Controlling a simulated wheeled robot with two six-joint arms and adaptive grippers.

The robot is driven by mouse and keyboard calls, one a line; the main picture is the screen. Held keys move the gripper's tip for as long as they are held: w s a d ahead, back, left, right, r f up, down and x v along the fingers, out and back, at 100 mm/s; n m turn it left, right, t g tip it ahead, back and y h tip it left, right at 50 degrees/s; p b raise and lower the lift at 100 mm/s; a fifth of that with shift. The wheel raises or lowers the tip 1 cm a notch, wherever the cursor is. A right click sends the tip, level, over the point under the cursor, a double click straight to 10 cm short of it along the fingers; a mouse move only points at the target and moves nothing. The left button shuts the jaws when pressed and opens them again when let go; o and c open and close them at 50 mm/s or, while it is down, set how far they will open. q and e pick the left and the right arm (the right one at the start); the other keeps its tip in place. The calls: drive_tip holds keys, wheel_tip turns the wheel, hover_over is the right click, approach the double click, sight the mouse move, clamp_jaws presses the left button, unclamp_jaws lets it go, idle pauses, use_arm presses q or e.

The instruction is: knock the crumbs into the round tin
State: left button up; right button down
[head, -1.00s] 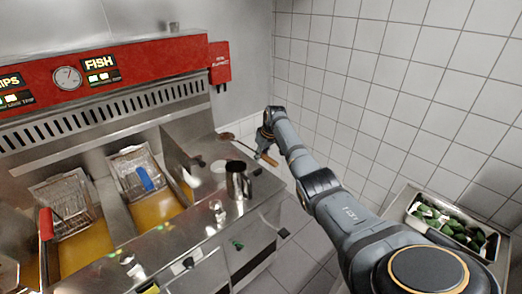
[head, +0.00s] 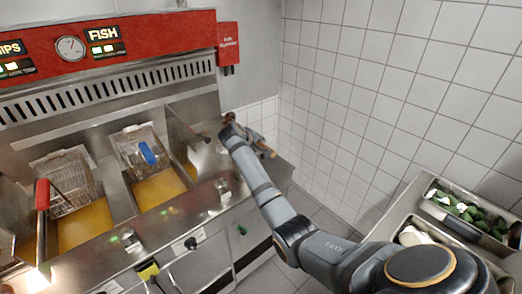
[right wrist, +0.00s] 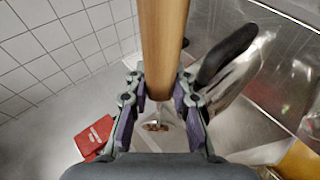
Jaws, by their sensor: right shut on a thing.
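My right gripper (head: 230,135) is over the right end of the fryer counter. It is shut on the wooden handle (head: 267,151) of a long tool. The handle runs between the fingers in the right wrist view (right wrist: 163,45). Brown crumbs (right wrist: 157,127) show beyond the fingertips, seemingly on the tool's pale head. A dark brown patch (head: 200,137) shows left of the gripper in the head view. A steel vessel with a black handle (right wrist: 228,55) is beside the gripper in the right wrist view. I cannot make out the round tin for certain; my arm hides part of the counter. My left gripper is out of view.
Two fryer baskets, one with a red handle (head: 42,194) and one with a blue handle (head: 147,153), hang over yellow oil (head: 160,189). A steel divider (head: 190,115) stands by the right well. A tray of green items (head: 465,207) is at right. The tiled wall is behind.

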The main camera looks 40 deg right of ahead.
use_arm(q)
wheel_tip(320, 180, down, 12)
drive_tip(key=b, duration=1.1)
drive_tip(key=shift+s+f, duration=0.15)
use_arm(e)
drive_tip(key=a+f+h, duration=0.1)
drive_tip(key=h, duration=0.1)
drive_tip(key=a+f+n+t+h, duration=0.1)
drive_tip(key=a+f+h, duration=0.1)
drive_tip(key=h, duration=0.1)
drive_tip(key=shift+s+f+t+h, duration=0.1)
drive_tip(key=shift+f+t+h, duration=0.1)
drive_tip(key=shift+t+h, duration=0.1)
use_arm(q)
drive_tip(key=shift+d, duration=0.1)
use_arm(e)
drive_tip(key=d+r+g+y+p, duration=0.1)
drive_tip(key=r+y+p, duration=0.1)
drive_tip(key=p, duration=0.5)
drive_tip(key=shift+d+r+p, duration=0.15)
drive_tip(key=shift+d+p, duration=0.05)
drive_tip(key=shift+p, duration=0.1)
drive_tip(key=shift+d+y+p, duration=0.1)
drive_tip(key=shift+y+p, duration=0.2)
drive_tip(key=shift+y, duration=0.1)
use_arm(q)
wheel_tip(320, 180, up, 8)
use_arm(e)
drive_tip(key=shift+f, duration=0.35)
drive_tip(key=shift+r, duration=0.1)
